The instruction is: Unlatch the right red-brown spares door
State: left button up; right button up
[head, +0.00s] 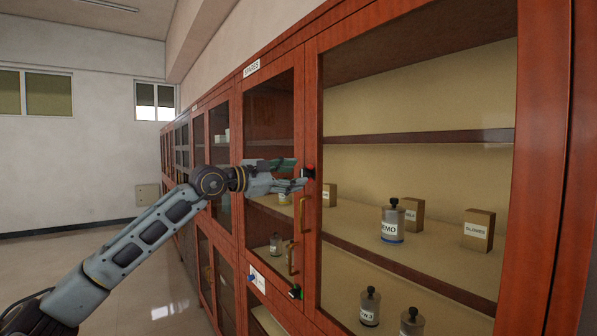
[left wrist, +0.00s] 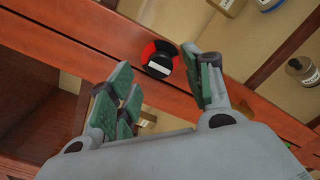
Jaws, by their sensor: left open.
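The right red-brown spares door (head: 312,120) is a glazed door in the tall cabinet, beside the "SPARES" label (head: 252,68). It looks closed. Its latch (head: 308,172) is a small black and red knob at the door's left edge. In the left wrist view the latch (left wrist: 159,60) is a round black knob with a white bar and red patches around it. My left gripper (head: 298,173) is open at the latch; its fingers (left wrist: 158,78) lie on either side of the knob's near side. I cannot tell whether they touch it. My right gripper is not in view.
Brass handles (head: 303,215) (head: 291,258) stick out below the latch. A lower knob (head: 295,292) and a white label (head: 257,278) sit underneath. A "KMO" jar (head: 392,222) and boxes (head: 479,230) stand behind the glass. The floor (head: 120,265) at left is clear.

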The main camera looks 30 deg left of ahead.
aim_at(306, 174)
pick_arm(q)
jog(key=shift+w+d+r+p, duration=0.2)
jog(key=shift+w+p, duration=0.1)
jog(key=shift+w, duration=0.25)
jog(key=shift+w+d+f, duration=0.1)
jog(key=shift+w+d, duration=0.15)
jog(key=shift+w, duration=0.2)
jog(key=shift+w+f, duration=0.1)
jog(key=shift+w, duration=0.05)
jog(key=c, duration=1.1)
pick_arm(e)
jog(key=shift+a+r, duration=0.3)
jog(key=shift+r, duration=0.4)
